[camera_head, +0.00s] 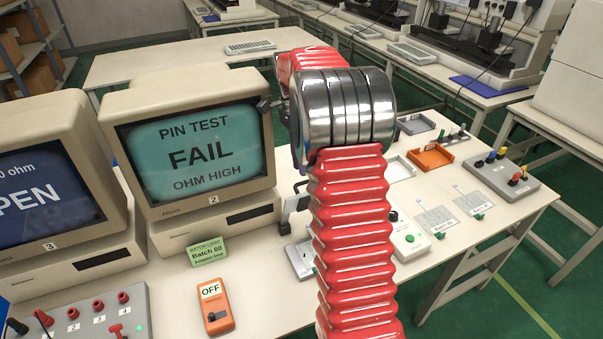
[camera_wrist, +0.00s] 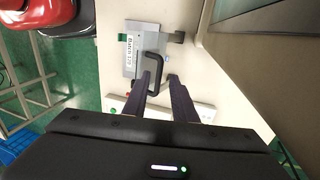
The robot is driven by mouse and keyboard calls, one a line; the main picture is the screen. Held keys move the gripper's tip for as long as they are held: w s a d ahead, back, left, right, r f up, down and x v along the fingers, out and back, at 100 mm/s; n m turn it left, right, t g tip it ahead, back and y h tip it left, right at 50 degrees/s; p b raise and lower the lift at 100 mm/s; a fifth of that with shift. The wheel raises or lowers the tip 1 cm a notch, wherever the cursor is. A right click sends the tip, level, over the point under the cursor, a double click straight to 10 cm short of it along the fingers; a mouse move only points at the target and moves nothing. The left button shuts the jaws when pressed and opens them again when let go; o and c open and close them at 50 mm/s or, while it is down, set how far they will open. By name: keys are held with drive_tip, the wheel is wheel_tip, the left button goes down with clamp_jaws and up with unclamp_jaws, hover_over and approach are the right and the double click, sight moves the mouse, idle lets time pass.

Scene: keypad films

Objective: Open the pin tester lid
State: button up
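The pin tester appears to be the grey unit (camera_wrist: 142,36) in the wrist view, with a label strip, a green tab and a black U-shaped handle (camera_wrist: 161,62). Its lid looks shut, seen from above. My gripper (camera_wrist: 163,76) has its two dark fingers apart, with the tips at the handle. Part of the handle shows between them; I cannot tell whether they touch it. In the head view my red arm hides most of the grey unit (camera_head: 298,258) and the gripper. A monitor (camera_head: 197,150) reads "PIN TEST FAIL OHM HIGH".
A second monitor (camera_head: 45,185) stands at the left. An orange "OFF" box (camera_head: 215,308) and a green batch card (camera_head: 207,251) lie on the table in front. An orange tray (camera_head: 430,157) and a grey button box (camera_head: 502,178) are at the right.

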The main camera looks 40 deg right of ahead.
drive_tip(key=shift+v, duration=0.9)
drive_tip(key=shift+c, duration=0.4)
